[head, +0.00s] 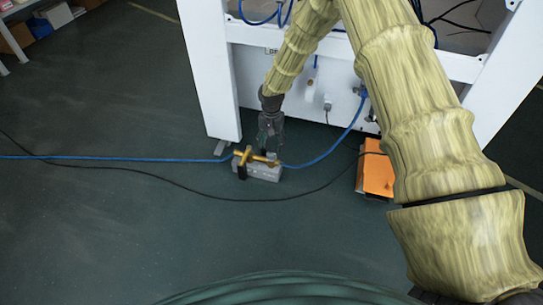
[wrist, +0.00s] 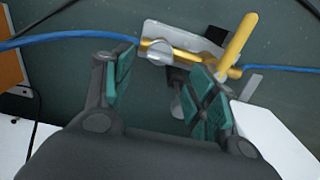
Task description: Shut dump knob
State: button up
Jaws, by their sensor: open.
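A brass valve (head: 262,157) sits on a grey metal block (head: 262,173) on the floor, in line with a blue hose. In the wrist view the brass valve (wrist: 188,54) has a yellow lever handle (wrist: 238,43) slanting up to the right. A small grey rounded part (wrist: 184,106) shows between my fingers, partly hidden by the right one. No label shows which part is the dump knob. My gripper (head: 270,138) points down just above the valve. In the wrist view my gripper (wrist: 163,77) has its green-padded fingers apart, with no visible hold on the valve or lever.
The blue hose (head: 120,158) runs along the floor to both sides of the valve. A black cable (head: 180,187) curves in front. A white frame (head: 210,70) stands behind, and an orange box (head: 377,176) lies to the right. The left floor is mostly clear.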

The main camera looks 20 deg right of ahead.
aim_at(271, 156)
jog(key=shift+f+b, duration=1.4)
jog(key=shift+f, duration=1.8)
jog(key=c, duration=1)
